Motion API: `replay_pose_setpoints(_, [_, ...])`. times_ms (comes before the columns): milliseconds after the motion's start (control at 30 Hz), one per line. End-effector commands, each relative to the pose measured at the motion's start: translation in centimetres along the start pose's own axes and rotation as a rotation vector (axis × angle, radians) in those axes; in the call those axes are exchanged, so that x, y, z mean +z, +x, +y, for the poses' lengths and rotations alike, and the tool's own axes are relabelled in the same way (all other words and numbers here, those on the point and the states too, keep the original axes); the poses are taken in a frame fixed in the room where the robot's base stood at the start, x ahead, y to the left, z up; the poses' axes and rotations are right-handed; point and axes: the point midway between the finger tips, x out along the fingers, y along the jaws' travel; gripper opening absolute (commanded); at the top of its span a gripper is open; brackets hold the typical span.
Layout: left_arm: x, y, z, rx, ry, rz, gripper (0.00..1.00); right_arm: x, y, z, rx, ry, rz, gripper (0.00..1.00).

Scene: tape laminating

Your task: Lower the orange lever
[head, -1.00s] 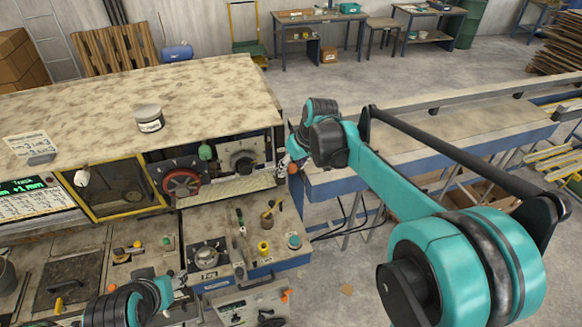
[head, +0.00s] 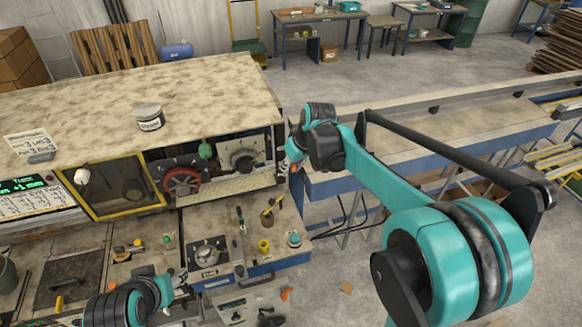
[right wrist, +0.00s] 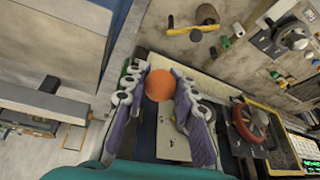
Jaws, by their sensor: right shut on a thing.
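The orange lever's round knob (right wrist: 158,85) sits between the two fingers of my right gripper (right wrist: 160,88) in the right wrist view. The fingers are shut on it, one on each side. In the head view my right gripper (head: 293,158) is at the right end of the machine, and my arm hides most of the lever. My left gripper (head: 178,283) is low in the head view, above the lower worktop. Its fingers are too small to tell whether they are open.
The machine's stained top (head: 210,95) carries a grey tin (head: 149,117). Below it are a red handwheel (head: 182,182) and a yellow-framed window (head: 115,190). Small knobs and tools stand on the lower worktop (head: 200,225). A long bench (head: 440,130) runs to the right.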

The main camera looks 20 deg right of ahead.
Motion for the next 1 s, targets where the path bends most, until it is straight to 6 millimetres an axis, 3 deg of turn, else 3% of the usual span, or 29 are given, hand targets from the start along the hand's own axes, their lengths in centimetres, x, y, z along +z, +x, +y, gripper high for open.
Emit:
replay_pose_setpoints(367, [1.4, 1.9, 0.0, 0.000, 0.000, 0.000, 0.48, 1.7, 1.3, -0.2, 0.032, -0.019, 0.134, 0.00])
replay_pose_setpoints(700, [4.3, 6.0, 0.0, 0.000, 0.000, 0.000, 0.48, 4.5, 4.3, -0.4, 0.102, -0.059, 0.425, 0.00])
replay_pose_setpoints(1000, [6.8, 9.5, 0.0, 0.000, 0.000, 0.000, 0.48, 5.8, 7.0, -0.3, 0.162, -0.095, 0.668, 0.00])
